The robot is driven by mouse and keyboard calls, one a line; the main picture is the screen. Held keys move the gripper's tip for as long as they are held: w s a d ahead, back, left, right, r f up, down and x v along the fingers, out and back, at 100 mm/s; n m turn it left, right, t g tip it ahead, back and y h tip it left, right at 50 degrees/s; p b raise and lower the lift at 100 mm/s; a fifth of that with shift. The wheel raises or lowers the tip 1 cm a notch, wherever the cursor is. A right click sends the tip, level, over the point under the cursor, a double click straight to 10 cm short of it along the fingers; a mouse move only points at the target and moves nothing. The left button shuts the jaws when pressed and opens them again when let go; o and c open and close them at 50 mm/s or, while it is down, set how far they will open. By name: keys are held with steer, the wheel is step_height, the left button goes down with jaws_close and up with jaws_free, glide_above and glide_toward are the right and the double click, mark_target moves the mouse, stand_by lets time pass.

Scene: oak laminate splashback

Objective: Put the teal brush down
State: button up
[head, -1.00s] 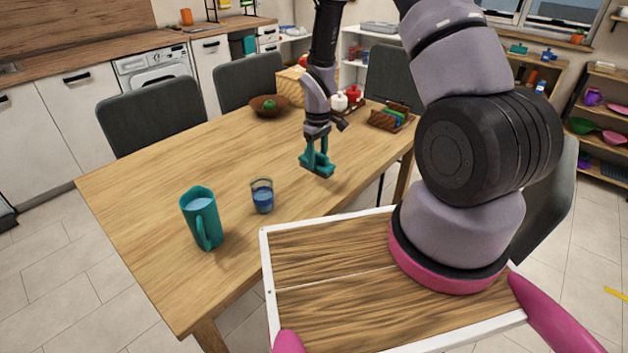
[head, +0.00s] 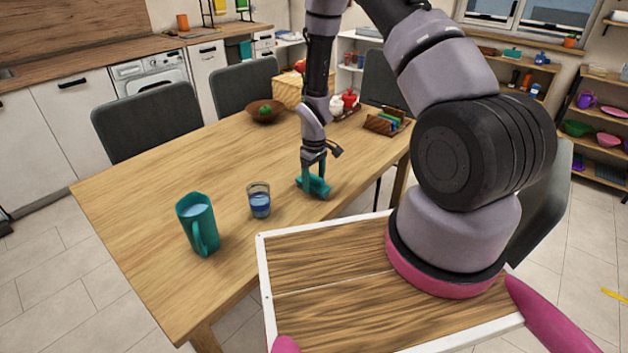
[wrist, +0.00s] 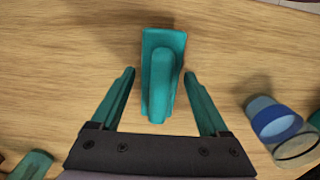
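The teal brush (head: 318,188) lies on the wooden table (head: 200,150), near its right-hand edge. In the wrist view the brush (wrist: 162,80) sits between my two teal fingers, with a visible gap on each side. My gripper (head: 314,172) points down over the brush with its fingertips low, close to the tabletop. In the wrist view my gripper (wrist: 159,74) is open, and neither finger appears to touch the brush. The brush's underside is hidden.
A glass of blue liquid (head: 260,200) stands left of the brush, and a teal pitcher (head: 197,225) stands farther left. A wooden bowl (head: 265,112) and a wooden rack (head: 387,122) are farther back. The table's middle is clear.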

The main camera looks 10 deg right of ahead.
steer(key=shift+r, duration=0.1)
step_height(320, 180, up, 12)
step_height(320, 180, up, 11)
steer(key=m+t, duration=0.1)
steer(key=m, duration=0.1)
glide_above(314, 175)
steer(key=d, duration=0.2)
steer(key=s+d+r+m+t, duration=0.1)
steer(key=s+r+m, duration=0.1)
steer(key=r, duration=0.4)
steer(key=s+d+r+m+t, duration=0.1)
steer(key=s+r, duration=0.2)
steer(key=r, duration=0.4)
steer(key=s+d+r+m+t+y, duration=0.1)
steer(key=s+r+m+t, duration=0.3)
steer(key=s+r, duration=1.1)
steer(key=shift+s+d+r+m+y, duration=0.3)
steer(key=shift+s+m+y, duration=0.2)
steer(key=shift+s+m, duration=0.75)
